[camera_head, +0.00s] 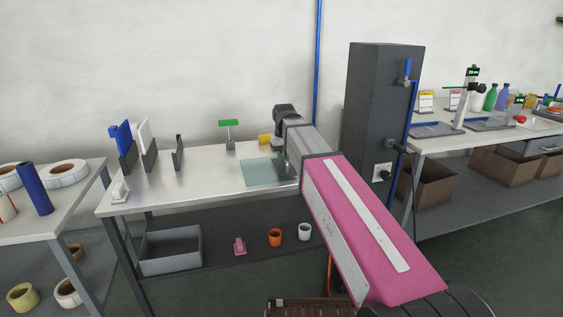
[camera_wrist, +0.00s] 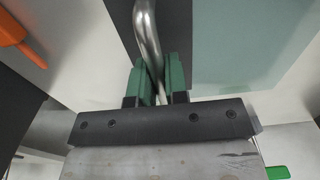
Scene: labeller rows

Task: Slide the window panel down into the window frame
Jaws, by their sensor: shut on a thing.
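A pale green see-through window panel (camera_head: 262,174) is by the front part of the middle table, left of my gripper. It also shows in the wrist view (camera_wrist: 240,45), beside a dark grey strip (camera_wrist: 196,40). My gripper (camera_wrist: 155,82) has green fingers, shut on a bent metal bar, seemingly the panel's handle (camera_wrist: 147,25). In the head view my arm hides the fingers and the bar. I cannot tell how far the panel is above the tabletop. No window frame can be made out with certainty; the dark strip may belong to it or to the panel.
Dark upright holders (camera_head: 178,153) stand on the table's left, with blue (camera_head: 121,136) and white (camera_head: 145,132) plates among them. A green-topped stand (camera_head: 229,135) and a yellow part (camera_head: 264,139) are behind the panel. A dark cabinet (camera_head: 377,120) stands right. The table's centre-left is clear.

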